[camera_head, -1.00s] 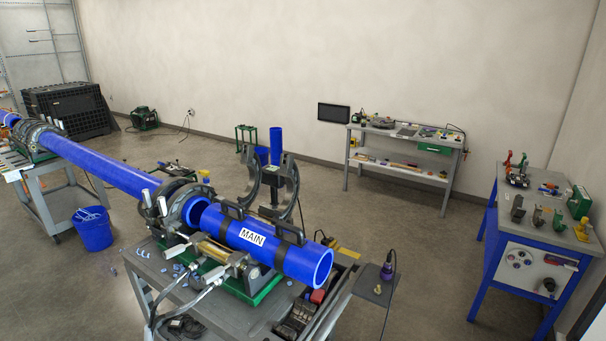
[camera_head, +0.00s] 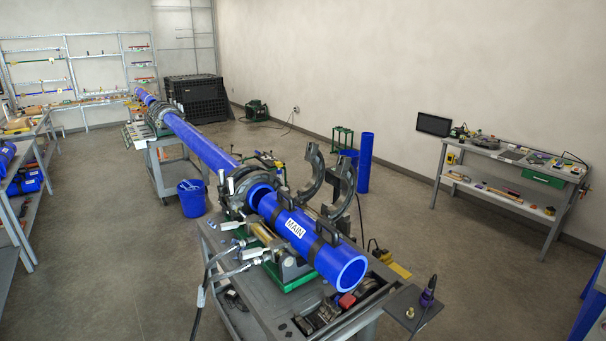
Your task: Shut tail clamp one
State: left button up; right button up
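A blue pipe labelled MAIN (camera_head: 297,228) lies in the fusion machine on the near cart. Two dark upper clamp halves stand swung open behind it, one at the left (camera_head: 313,174) and one at the right (camera_head: 341,186). A closed-looking dark clamp ring (camera_head: 240,188) surrounds the long blue pipe (camera_head: 200,142) at the near cart's far end. More dark clamps (camera_head: 163,116) sit around that pipe on the far cart; their latches are too small to read. I cannot tell which clamp is tail clamp one. Neither of my grippers is in view.
The near cart (camera_head: 232,277) has hoses at its left and a small side plate (camera_head: 409,313) at its right. A blue bucket (camera_head: 192,198) stands by the far cart (camera_head: 166,170). Shelving tables (camera_head: 24,200) line the left. Open floor lies left of the carts.

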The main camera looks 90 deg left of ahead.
aim_at(343, 170)
jog(key=i+j+u, duration=0.1)
jog(key=u, duration=0.4)
jog(key=i+u, duration=0.45)
jog(key=i+l+u, duration=0.1)
jog(key=u, duration=0.4)
jog(key=i+l+u, duration=0.15)
jog(key=u, duration=0.35)
jog(key=i+l+u, duration=0.25)
jog(key=u, duration=0.2)
jog(key=i+l+u, duration=0.3)
jog(key=u, duration=0.15)
jog(key=i+l+u, duration=0.25)
jog(key=u, duration=0.15)
jog(key=i+l+u, duration=0.15)
jog(key=l+u, duration=0.3)
jog(key=l, duration=0.15)
jog(key=i+l, duration=0.1)
jog(key=l, duration=0.2)
jog(key=i+l, duration=0.1)
jog(key=l, duration=0.25)
jog(key=i+l, duration=0.15)
jog(key=l, duration=0.15)
